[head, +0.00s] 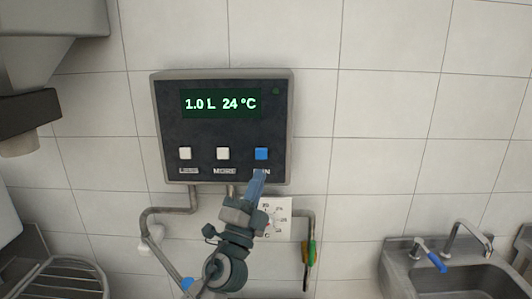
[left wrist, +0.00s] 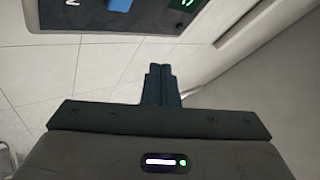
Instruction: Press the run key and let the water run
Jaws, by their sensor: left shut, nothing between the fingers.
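A dark control panel (head: 220,103) in a grey frame hangs on the tiled wall. Its green display (head: 220,104) reads 1.0 L 24 °C. Below it are a white LESS key (head: 185,153), a white MORE key (head: 223,153) and a blue run key (head: 262,153). My left gripper (head: 257,178) is shut and empty, its tips just below the blue key and over part of its label. In the left wrist view the shut fingers (left wrist: 161,70) point toward the panel, with the blue key (left wrist: 118,5) at the top edge, apart from the tips. My right gripper is not in view.
Pipes (head: 170,210) run below the panel, one with a green and orange part (head: 309,252). A white dial card (head: 278,219) is partly behind my gripper. A sink (head: 455,275) with a blue-handled tap stands at right. A grey fixture (head: 40,30) juts out at upper left.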

